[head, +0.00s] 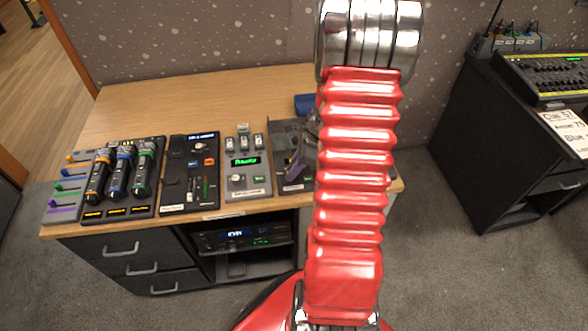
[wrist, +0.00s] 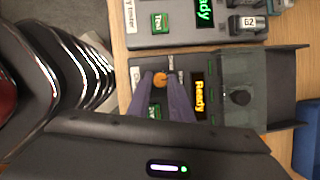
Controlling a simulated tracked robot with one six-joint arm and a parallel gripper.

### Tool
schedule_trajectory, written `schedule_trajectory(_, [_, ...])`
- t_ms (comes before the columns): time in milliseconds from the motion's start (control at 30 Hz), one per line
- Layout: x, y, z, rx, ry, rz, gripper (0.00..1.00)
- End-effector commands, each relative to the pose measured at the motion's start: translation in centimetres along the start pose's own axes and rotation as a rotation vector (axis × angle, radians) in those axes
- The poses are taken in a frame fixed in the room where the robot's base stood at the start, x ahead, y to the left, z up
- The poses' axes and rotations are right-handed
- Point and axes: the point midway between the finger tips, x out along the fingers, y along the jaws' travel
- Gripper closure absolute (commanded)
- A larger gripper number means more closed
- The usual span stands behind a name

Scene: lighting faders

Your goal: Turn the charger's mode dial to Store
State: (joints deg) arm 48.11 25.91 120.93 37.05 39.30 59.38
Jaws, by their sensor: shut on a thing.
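The charger is a dark grey unit (wrist: 205,63) with an amber "Ready" display (wrist: 199,97) and a green button (wrist: 154,110). In the head view the charger (head: 287,130) is partly hidden by my red arm. Its mode dial appears as a small orange knob (wrist: 160,79) with white labels around it, partly covered and too small to read. My gripper (wrist: 161,77) has its two purple fingers shut on this dial, one on each side. In the head view my gripper (head: 293,170) is low over the charger's front. The dial itself cannot be made out there.
A grey tester (head: 246,178) with a green display stands close beside the charger on its left. A black panel (head: 174,190) and a rack of torch-like handsets (head: 119,172) stand further left. A blue object (head: 304,104) lies behind the charger. The back of the wooden desk (head: 180,105) is clear.

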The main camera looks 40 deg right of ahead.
Motion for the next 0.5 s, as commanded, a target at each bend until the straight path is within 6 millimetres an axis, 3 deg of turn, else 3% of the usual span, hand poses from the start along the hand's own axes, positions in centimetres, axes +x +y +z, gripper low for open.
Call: schedule_trajectory(500, [0.17, -0.08, 0.16, -0.294, -0.003, 0.128, 1.0])
